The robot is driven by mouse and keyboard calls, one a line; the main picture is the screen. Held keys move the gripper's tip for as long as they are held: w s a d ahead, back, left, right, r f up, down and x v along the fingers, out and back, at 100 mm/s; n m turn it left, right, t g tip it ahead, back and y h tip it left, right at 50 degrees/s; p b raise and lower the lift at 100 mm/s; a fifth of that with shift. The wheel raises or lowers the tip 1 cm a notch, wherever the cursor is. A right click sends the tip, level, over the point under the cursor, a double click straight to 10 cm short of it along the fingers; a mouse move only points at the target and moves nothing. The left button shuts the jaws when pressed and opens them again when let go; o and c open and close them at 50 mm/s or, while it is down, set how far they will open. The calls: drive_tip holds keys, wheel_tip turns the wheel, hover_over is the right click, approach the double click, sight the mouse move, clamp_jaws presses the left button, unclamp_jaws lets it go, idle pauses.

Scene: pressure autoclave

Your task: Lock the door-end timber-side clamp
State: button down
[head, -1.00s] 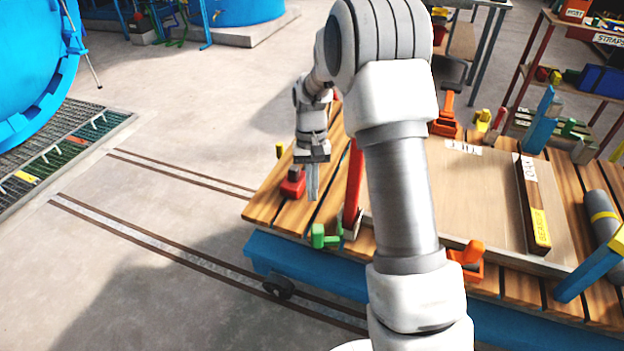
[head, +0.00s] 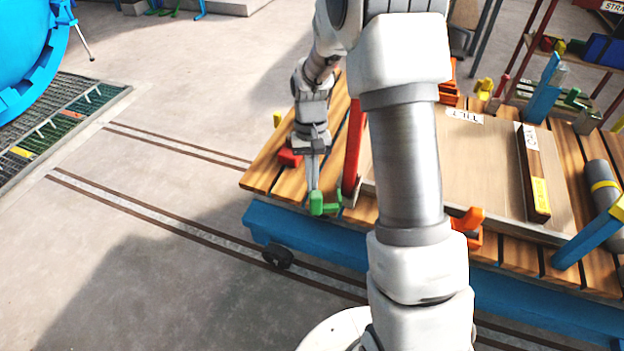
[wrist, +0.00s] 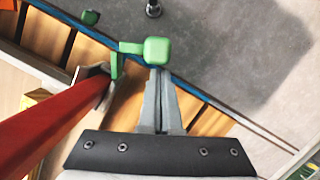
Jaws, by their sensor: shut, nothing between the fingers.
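A green clamp (head: 324,203) sits at the near edge of the cart deck, beside the foot of a red upright (head: 353,150). In the wrist view the clamp's green arm (wrist: 116,62) leads to a blocky green handle end (wrist: 157,50). My gripper (head: 314,187) is shut and empty, its fingers pointing down at this clamp. In the wrist view its fingertips (wrist: 160,72) are right at the handle end; I cannot tell whether they touch. The fingers partly cover the clamp in the head view.
An orange clamp (head: 468,222) sits farther right on the near edge. A red block (head: 290,158) lies behind my gripper. A marked timber bearer (head: 534,175) lies on the board (head: 490,160). Open floor (head: 150,240) lies left of the cart.

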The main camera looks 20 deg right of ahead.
sight(320, 192)
drive_tip(key=shift+s+n+h+p, duration=0.3)
drive_tip(key=shift+s+n+p, duration=0.15)
drive_tip(key=shift+n, duration=0.45)
drive_tip(key=s+n+p, duration=0.1)
drive_tip(key=n, duration=0.1)
drive_tip(key=s+d+n+h+p, duration=0.1)
drive_tip(key=n, duration=0.1)
drive_tip(key=shift+s+r+n, duration=0.15)
drive_tip(key=shift+s+n, duration=0.1)
drive_tip(key=shift+n, duration=0.15)
drive_tip(key=n, duration=0.1)
drive_tip(key=s+d+n+p, duration=0.1)
drive_tip(key=n, duration=0.1)
drive_tip(key=shift+s+d+n+t+h, duration=0.1)
drive_tip(key=shift+s+n+t+h, duration=0.05)
drive_tip(key=shift+n+t+h, duration=0.2)
drive_tip(key=shift+s+d+n+t+h+p, duration=0.2)
drive_tip(key=shift+d+n, duration=0.2)
drive_tip(key=shift+n, duration=0.4)
drive_tip(key=shift+s+d+n+t+h+p, duration=0.1)
drive_tip(key=shift+s+d+n+h+p, duration=0.2)
drive_tip(key=shift+n, duration=0.45)
drive_tip(key=shift+w+d, duration=0.1)
drive_tip(key=shift+w, duration=0.1)
